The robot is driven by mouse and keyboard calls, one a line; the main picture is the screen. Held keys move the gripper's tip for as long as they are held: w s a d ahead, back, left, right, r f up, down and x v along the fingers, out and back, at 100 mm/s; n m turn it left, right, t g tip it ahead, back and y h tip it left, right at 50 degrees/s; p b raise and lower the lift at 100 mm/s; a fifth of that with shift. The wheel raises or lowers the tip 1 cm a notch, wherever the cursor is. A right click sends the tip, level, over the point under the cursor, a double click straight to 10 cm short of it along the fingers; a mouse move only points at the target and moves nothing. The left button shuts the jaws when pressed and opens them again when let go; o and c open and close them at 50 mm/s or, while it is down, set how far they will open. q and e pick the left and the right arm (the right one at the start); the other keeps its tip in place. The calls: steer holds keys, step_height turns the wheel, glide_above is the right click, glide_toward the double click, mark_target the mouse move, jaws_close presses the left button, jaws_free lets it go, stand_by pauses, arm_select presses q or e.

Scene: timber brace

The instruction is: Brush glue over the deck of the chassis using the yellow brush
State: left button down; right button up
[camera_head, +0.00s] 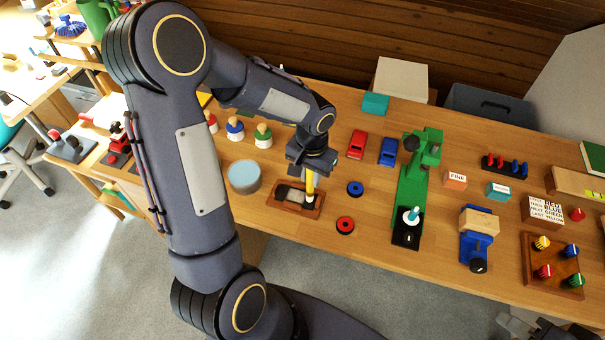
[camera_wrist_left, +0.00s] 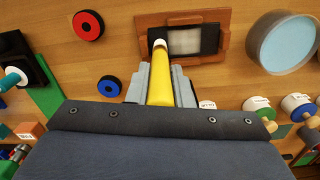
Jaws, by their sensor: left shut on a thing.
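My left gripper (camera_head: 311,168) is shut on the yellow brush (camera_head: 310,185) and holds it tip down. In the left wrist view the yellow brush (camera_wrist_left: 178,80) stands between the gripper fingers (camera_wrist_left: 160,85). Its white tip is at one end of the dark chassis (camera_wrist_left: 210,40); I cannot tell whether it touches. The chassis has a pale grey deck (camera_wrist_left: 185,41) and sits in a brown wooden fixture (camera_wrist_left: 225,18), which also shows in the head view (camera_head: 275,205). My right gripper (camera_head: 535,325) is partly in view at the bottom right edge, and its jaws are unclear.
A round pot with a light blue top (camera_head: 244,175) stands left of the fixture. A blue wheel (camera_head: 355,188) and a red wheel (camera_head: 345,225) lie to its right. Bottles with coloured caps (camera_head: 264,135) stand behind. A green press (camera_head: 412,185) stands further right.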

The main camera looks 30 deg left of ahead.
arm_select(q)
steer(key=shift+s+a, duration=0.95)
steer(key=shift+a, duration=2.9)
steer(key=shift+w+d+b, duration=0.2)
steer(key=shift+w+d, duration=0.1)
steer(key=shift+d, duration=1)
steer(key=shift+w+d+b, duration=0.25)
steer(key=shift+w+d, duration=0.1)
steer(key=shift+d, duration=1)
steer(key=shift+w+d+b, duration=0.2)
steer(key=shift+w+d, duration=0.1)
steer(key=shift+d, duration=1)
steer(key=shift+r+p, duration=2.25)
steer(key=shift+r, duration=0.7)
steer(key=shift+r, duration=0.1)
steer(key=shift+r+p, duration=1.15)
steer(key=shift+r, duration=0.35)
steer(key=shift+f, duration=0.25)
